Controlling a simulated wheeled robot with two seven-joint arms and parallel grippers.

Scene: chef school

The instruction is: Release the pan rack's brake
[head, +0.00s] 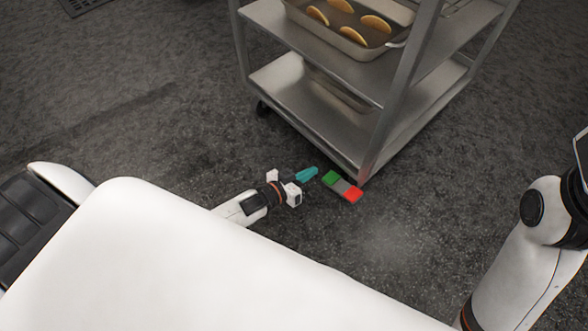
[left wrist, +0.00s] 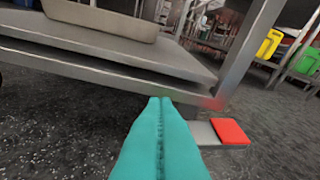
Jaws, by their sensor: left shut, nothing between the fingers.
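The metal pan rack (head: 295,92) stands at the upper right of the head view, and its lower shelf (left wrist: 110,55) fills the upper part of the left wrist view. At its near bottom corner is the brake pedal (head: 342,186), a grey bar with a green end (head: 330,178) and a red end (head: 353,194). The red end also shows in the left wrist view (left wrist: 230,131). My left gripper (head: 315,170) has teal fingers, shut and empty, just left of the green end. In the left wrist view its fingers hide the green end. Only the right arm shows, not its gripper.
A tray of round golden food (head: 345,24) sits on the rack's middle shelf, and another pan (head: 338,90) on the lower shelf. A dark caster (head: 262,108) is under the rack's left corner. Yellow (left wrist: 269,43) and green bins stand behind.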

